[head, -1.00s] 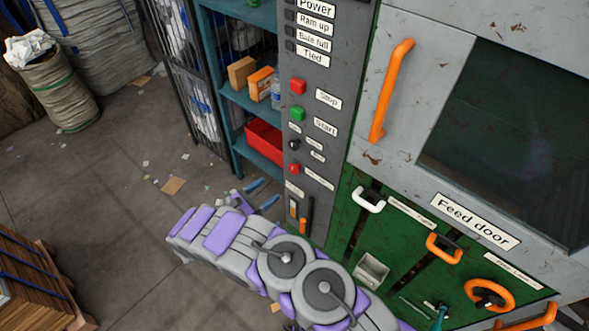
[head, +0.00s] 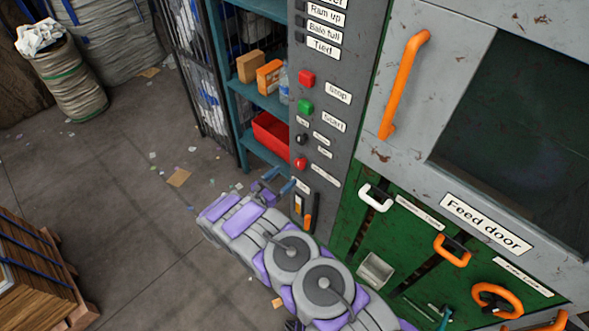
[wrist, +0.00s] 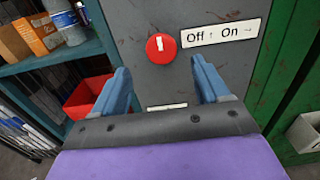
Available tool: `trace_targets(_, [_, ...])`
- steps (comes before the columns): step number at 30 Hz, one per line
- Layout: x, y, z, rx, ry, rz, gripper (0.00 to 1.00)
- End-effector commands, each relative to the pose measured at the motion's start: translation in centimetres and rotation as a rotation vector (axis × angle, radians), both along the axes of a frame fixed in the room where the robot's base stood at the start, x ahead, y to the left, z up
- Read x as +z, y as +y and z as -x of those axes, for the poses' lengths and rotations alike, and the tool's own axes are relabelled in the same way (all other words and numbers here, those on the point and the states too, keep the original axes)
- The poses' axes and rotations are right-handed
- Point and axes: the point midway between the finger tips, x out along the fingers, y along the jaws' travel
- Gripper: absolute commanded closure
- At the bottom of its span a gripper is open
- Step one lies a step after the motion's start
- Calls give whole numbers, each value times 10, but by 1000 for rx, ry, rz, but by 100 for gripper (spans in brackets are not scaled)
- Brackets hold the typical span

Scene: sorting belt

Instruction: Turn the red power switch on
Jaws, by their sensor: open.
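The red power switch (wrist: 160,47) is a round red knob on the grey panel, with a white mark pointing straight up. The label beside it (wrist: 221,32) reads "Off" with an up arrow and "On" with a right arrow, so the mark stands at Off. In the head view the switch (head: 300,164) is the lowest red control on the panel. My gripper (wrist: 161,72) is open and empty, its two blue fingers to either side of the knob and slightly below it in the wrist view. Contact with the panel cannot be told. The fingers also show in the head view (head: 272,181).
Above the switch are a red stop button (head: 307,79) and a green start button (head: 305,106). A lever slot (head: 305,212) is lower on the panel. A blue shelf (head: 258,98) with a red bin (head: 270,138) stands to the left. The green machine front (head: 400,240) is right.

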Motion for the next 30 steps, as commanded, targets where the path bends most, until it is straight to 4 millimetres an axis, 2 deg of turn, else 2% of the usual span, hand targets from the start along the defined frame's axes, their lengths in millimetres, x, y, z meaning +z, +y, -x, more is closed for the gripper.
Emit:
trace_targets(3, [-1, -15, -18, -3, -1, 1, 25])
trace_targets(10, [-1, -35, -43, -3, -2, 1, 25])
trace_targets(15, [-1, -41, -51, -1, 0, 1, 25])
trace_targets(23, [0, -41, -52, -1, 0, 1, 25])
trace_targets(30, [0, -41, -52, -1, -1, 2, 45])
